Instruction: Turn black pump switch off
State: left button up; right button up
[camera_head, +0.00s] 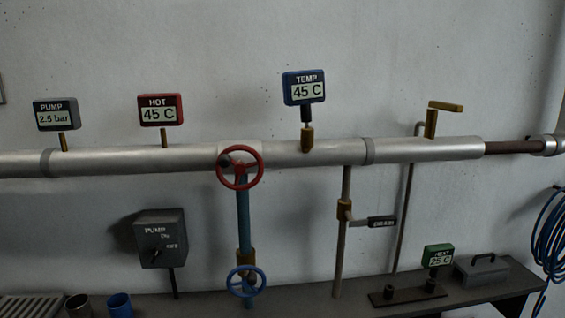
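The black pump switch (162,238) is a dark grey box on the wall at the lower left, labelled PUMP. It has a small dark knob or lever (154,257) at its lower front and two position marks on its right side. The upper mark looks like ON; the lower mark is too small to read surely. Which mark the knob points to is hard to tell. The PUMP gauge (56,114) on the pipe above left reads 2.5 bar. Neither of my grippers is in view.
A silver pipe (110,160) runs across the wall above the switch. A red handwheel (240,167) and a blue handwheel (246,281) stand right of it. Below is a dark bench (380,312) with a blue cup (120,305) and a toolbox (481,270).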

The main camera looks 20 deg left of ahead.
aim_at(157, 251)
jog(key=u, duration=1.55)
